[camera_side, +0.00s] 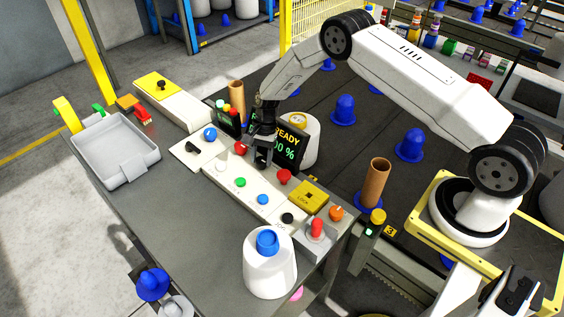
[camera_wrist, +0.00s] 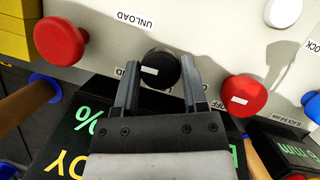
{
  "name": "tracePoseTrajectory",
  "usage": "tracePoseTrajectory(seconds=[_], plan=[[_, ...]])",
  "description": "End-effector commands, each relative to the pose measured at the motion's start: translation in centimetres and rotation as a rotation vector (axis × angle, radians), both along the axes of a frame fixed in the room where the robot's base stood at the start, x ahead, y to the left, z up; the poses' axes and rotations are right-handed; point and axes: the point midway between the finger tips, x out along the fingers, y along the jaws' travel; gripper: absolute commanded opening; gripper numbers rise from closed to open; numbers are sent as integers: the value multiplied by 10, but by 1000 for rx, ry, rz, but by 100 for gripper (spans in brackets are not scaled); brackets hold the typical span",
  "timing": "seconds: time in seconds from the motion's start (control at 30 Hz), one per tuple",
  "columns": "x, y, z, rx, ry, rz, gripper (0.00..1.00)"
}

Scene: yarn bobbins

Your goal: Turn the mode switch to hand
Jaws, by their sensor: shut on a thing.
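My gripper (camera_side: 262,158) reaches down onto the white control panel (camera_side: 222,171), between two red buttons. In the wrist view my gripper (camera_wrist: 160,72) has its two fingers on either side of a round black knob (camera_wrist: 160,66) with a white mark, and is shut on it. A label reading UNLOAD stands beside the knob, and a second label is partly covered by a finger. No label reading "hand" is legible, so I cannot confirm this is the mode switch. In the side view the knob is hidden by my gripper.
One red button (camera_wrist: 61,42) and another red button (camera_wrist: 243,96) flank the knob closely. The READY display (camera_side: 290,143) stands right behind my gripper.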

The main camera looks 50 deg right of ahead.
Motion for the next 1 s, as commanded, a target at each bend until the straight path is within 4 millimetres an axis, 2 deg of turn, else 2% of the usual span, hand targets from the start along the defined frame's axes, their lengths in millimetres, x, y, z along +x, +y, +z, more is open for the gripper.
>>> tracePoseTrajectory(seconds=[0.27,0.8,1.0], plan=[[1,0,0,-1,1,137,0],[3,1,0,-3,1,576,0],[3,1,0,-2,1,687,0]])
